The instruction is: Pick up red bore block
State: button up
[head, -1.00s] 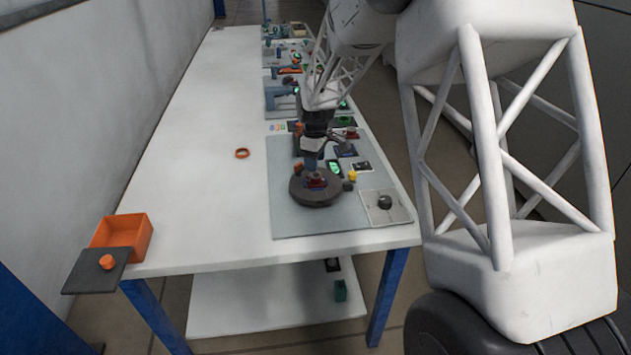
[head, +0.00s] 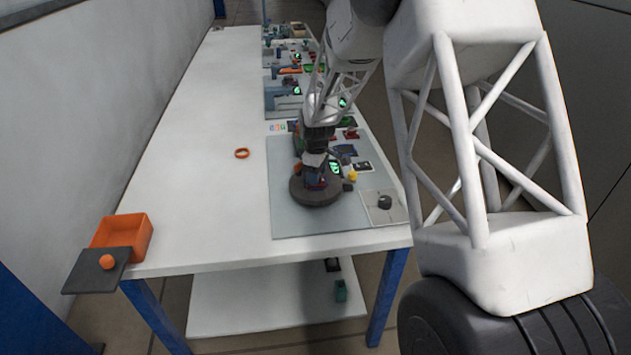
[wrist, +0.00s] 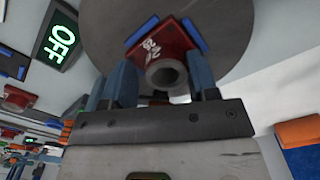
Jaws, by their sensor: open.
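The red bore block (wrist: 149,40) sits on a dark round turntable, between two blue holders, in the wrist view. It has white markings and a grey tube-like bore that faces my gripper. My gripper (wrist: 163,80) is open, with one blue finger on each side of the bore and a visible gap between them. In the head view my gripper (head: 313,172) is low over the dark round turntable (head: 312,196), and the block is mostly hidden behind it. Whether the fingers touch the block cannot be told.
A display reading OFF (wrist: 61,38) stands beside the turntable. A white plate with a dark knob (head: 384,203) lies to the right. An orange bin (head: 128,237) stands at the near left corner. The table's left side is mostly clear.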

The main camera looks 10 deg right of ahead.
jog(key=c, duration=0.9)
jog(key=shift+w+r, duration=0.1)
jog(key=shift+c, duration=0.2)
jog(key=shift+r, duration=0.15)
jog(key=shift+w+r, duration=0.1)
jog(key=shift+r, duration=0.1)
grip_shut()
notch_tip(320, 180, up, 3)
jog(key=shift+f, duration=0.2)
jog(key=shift+s+r, duration=0.2)
jog(key=shift+s, duration=0.2)
jog(key=s+r, duration=0.1)
jog(key=s, duration=1.4)
jog(key=shift+s+d, duration=0.25)
jog(key=shift+d, duration=0.2)
